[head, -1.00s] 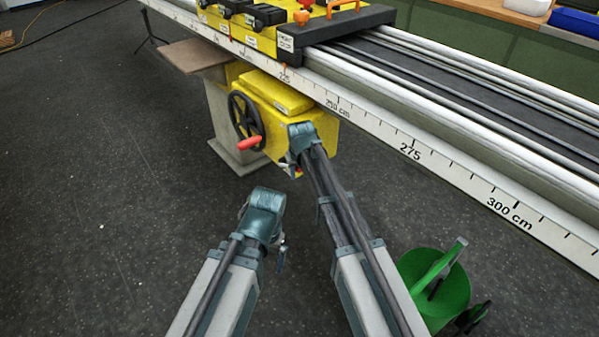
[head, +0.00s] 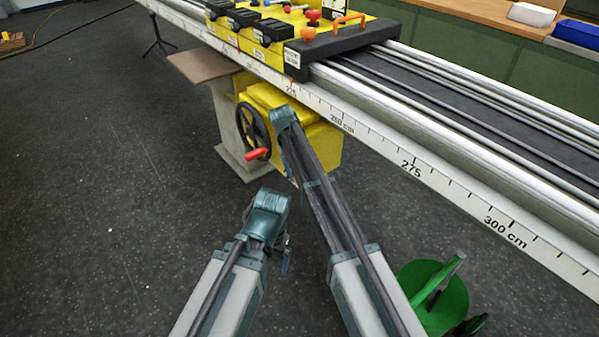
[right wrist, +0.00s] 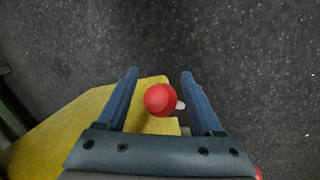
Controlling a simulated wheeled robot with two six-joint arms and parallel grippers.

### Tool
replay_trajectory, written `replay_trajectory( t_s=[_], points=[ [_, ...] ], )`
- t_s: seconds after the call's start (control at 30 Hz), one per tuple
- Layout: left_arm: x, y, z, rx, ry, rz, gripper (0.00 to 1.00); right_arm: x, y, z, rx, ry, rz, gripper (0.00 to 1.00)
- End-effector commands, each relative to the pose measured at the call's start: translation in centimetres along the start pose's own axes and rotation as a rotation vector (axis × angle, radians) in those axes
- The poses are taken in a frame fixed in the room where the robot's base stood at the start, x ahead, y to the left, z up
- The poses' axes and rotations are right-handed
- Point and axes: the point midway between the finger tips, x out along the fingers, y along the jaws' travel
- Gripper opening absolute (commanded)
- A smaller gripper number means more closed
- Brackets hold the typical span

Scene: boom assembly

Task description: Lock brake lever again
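The brake lever shows in the right wrist view as a red ball knob (right wrist: 160,99) with a short pale stem, beside the yellow housing (right wrist: 75,130). My right gripper (right wrist: 159,72) is open, with one finger on each side of the knob and visible gaps to both. In the head view the yellow housing (head: 318,150) sits under the rail, and my right wrist is in front of it, hiding the lever and the right fingers. My left gripper (head: 286,260) hangs low over the floor, mostly hidden behind its wrist, so its opening cannot be made out.
A black handwheel (head: 252,130) with a red handle (head: 257,154) is left of my right wrist. The long scaled rail (head: 410,165) crosses above, bearing a yellow and black carriage (head: 262,40). A green reel (head: 440,305) stands at lower right. The floor at left is clear.

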Motion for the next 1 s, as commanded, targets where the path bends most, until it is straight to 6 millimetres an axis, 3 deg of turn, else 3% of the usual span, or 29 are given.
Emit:
replay_trajectory(
  t_s=[0.47, 0.67, 1.0],
  points=[
    [-0.8, -0.1, 0.1, 0.0, 0.0, 0.001, 0.94, -0.8, 0.0, 0.1, 0.0, -0.001, -0.001, 0.68],
    [-2.9, -0.2, 0.2, -0.001, 0.0, 0.003, 0.94, -2.9, 0.1, 0.1, 0.0, -0.001, -0.001, 0.68],
    [-8.0, -0.7, 0.5, -0.001, 0.0, 0.004, 0.94, -8.2, 0.2, 0.1, 0.0, -0.001, -0.001, 0.68]
  ],
)
